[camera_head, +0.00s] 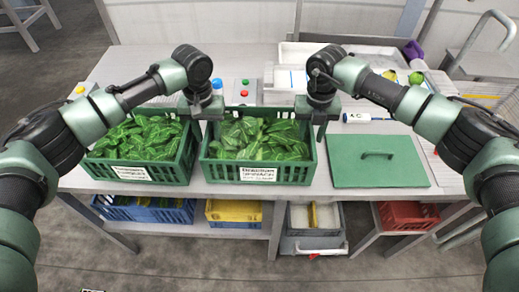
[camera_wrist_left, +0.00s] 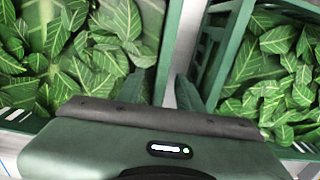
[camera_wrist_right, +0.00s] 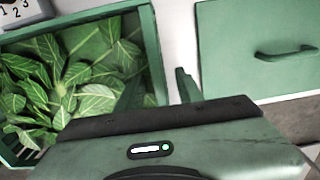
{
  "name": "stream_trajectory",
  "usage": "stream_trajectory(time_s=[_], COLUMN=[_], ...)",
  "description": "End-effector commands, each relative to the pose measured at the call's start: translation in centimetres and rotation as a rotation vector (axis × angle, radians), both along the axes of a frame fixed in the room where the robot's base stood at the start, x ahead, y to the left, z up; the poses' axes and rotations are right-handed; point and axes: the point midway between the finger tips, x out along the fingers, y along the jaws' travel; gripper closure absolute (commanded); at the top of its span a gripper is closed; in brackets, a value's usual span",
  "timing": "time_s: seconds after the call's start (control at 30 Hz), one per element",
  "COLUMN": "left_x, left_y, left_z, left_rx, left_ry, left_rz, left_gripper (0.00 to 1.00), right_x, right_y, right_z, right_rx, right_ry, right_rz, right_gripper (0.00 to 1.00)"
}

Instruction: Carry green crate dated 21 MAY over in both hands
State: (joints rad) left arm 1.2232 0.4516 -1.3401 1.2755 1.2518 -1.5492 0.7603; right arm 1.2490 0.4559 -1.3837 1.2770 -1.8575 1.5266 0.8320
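Two open green crates full of leafy greens stand side by side on the table: a left crate (camera_head: 98,153) and a middle crate (camera_head: 204,166). Each has a white front label; the dates are too small to read. My left gripper (camera_head: 207,112) is open and empty above the neighbouring side walls of the two crates; I cannot tell whether it straddles a wall. My right gripper (camera_head: 314,113) is open at the middle crate's right wall, which shows between its fingers in the right wrist view (camera_wrist_right: 152,55).
A green lid or board with a handle (camera_head: 375,172) lies right of the middle crate. Buttons (camera_head: 243,93) and a white tray (camera_head: 290,55) are behind. Blue (camera_head: 145,214), yellow (camera_head: 233,213), grey (camera_head: 314,242) and red (camera_head: 408,218) bins sit below the tabletop.

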Motion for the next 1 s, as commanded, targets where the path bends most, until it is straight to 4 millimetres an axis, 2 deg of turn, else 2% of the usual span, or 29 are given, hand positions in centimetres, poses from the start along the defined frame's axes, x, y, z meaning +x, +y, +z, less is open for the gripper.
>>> stream_trajectory(time_s=[0.1, 0.13, 0.2, 0.27, 1.0], left_x=[0.0, 0.0, 0.0, 0.0, 0.03], left_y=[-0.02, -0.02, -0.02, -0.02, 0.02], left_z=[0.01, 0.01, 0.02, 0.03, 0.07], left_rx=[0.0, 0.0, 0.0, 0.0, 0.0], left_ry=[0.0, 0.0, 0.0, 0.0, -0.001], left_rz=[0.0, 0.0, 0.0, 0.0, 0.001], left_gripper=[0.64, 0.66, 0.86, 1.0, 1.0], right_x=[0.0, 0.0, 0.0, 0.01, 0.03], right_y=[0.0, 0.0, 0.0, 0.0, -0.03], right_z=[0.01, 0.01, 0.03, 0.03, 0.09], right_rx=[0.0, 0.0, 0.0, 0.0, 0.0], right_ry=[0.0, 0.0, 0.0, 0.0, 0.0], right_rz=[0.0, 0.0, 0.0, 0.0, -0.001], right_gripper=[0.64, 0.66, 0.86, 1.0, 1.0])
